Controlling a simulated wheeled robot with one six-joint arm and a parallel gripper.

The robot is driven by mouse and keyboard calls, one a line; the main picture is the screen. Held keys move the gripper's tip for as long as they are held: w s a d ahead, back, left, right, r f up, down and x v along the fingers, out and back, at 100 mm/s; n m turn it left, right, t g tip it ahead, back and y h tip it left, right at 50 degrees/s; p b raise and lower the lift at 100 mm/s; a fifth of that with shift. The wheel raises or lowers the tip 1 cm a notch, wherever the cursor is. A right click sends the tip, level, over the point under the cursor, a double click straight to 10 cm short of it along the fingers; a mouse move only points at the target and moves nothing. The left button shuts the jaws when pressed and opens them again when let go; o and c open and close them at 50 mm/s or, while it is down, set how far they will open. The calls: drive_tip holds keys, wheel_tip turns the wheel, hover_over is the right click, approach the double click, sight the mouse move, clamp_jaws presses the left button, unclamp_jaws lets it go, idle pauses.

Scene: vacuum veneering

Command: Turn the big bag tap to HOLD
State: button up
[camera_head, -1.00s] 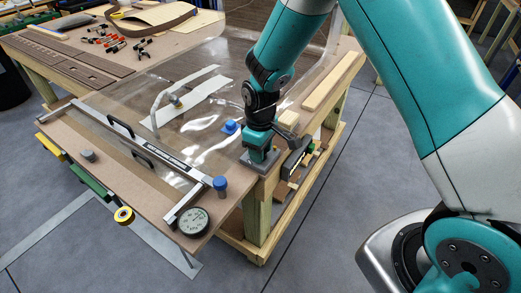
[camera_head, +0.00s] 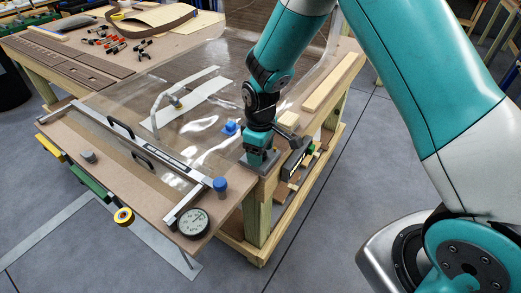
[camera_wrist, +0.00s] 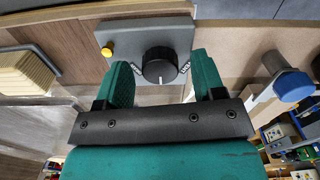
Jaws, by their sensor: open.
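A round black knob (camera_wrist: 160,65), which looks like the tap, sits on a grey plate (camera_wrist: 122,38) in the wrist view. A white mark shows on the knob's near side. Small dark labels flank it, too small to read. My gripper (camera_wrist: 165,72) is open, with one teal finger on each side of the knob. I cannot tell whether either finger touches it. In the head view my gripper (camera_head: 258,158) points down over the plate at the table's right edge, and the knob is hidden behind it.
A yellow button (camera_wrist: 107,50) sits on the plate, left of the knob. A blue-capped fitting (camera_head: 220,185) and a dial gauge (camera_head: 193,222) stand at the table's near corner. A blue fitting (camera_head: 230,127) sits on the clear bag. Wooden blocks (camera_head: 318,97) lie behind my gripper.

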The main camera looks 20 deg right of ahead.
wheel_tip(320, 180, up, 18)
drive_tip(key=b, duration=0.2)
drive_tip(key=shift+f, duration=0.25)
drive_tip(key=s+a+r+m+y, duration=0.1)
drive_tip(key=s+a+r+y, duration=0.1)
drive_tip(key=s, duration=1)
drive_tip(key=s+a+r+y, duration=0.2)
drive_tip(key=s, duration=1)
drive_tip(key=shift+s+a+r+m, duration=0.2)
drive_tip(key=shift+s+a+m, duration=0.1)
drive_tip(key=shift+m, duration=0.1)
